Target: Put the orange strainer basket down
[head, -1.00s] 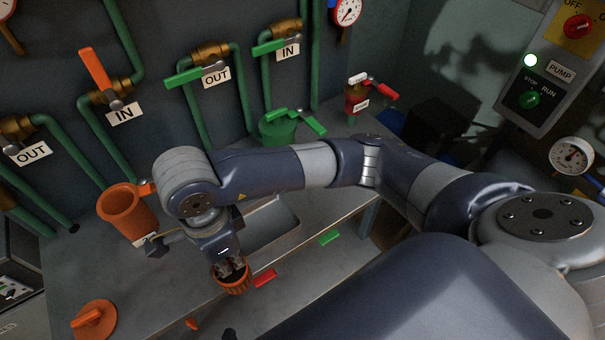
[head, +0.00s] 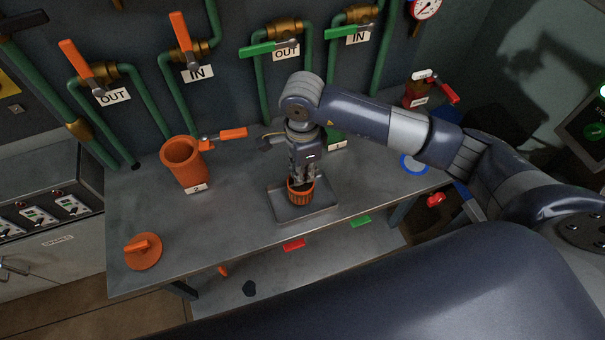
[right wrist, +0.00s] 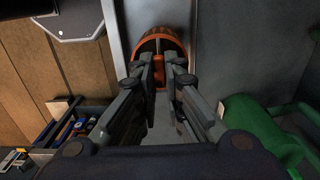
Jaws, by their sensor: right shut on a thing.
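The orange strainer basket (head: 300,196) is a small ribbed cup with a dark inside. In the head view it is over the grey metal tray (head: 325,204) on the bench; I cannot tell whether it touches the tray floor. My right gripper (head: 303,182) points down at the basket and is shut on it. The right wrist view shows the basket (right wrist: 163,42) at the fingertips, partly hidden by the fingers. My left gripper is not in view.
An orange strainer body (head: 184,164) stands left of the tray, its lever clamp at its right. An orange lid (head: 143,251) lies at the bench's front left. A green body (head: 336,136) stands behind my arm. Free bench lies between lid and tray.

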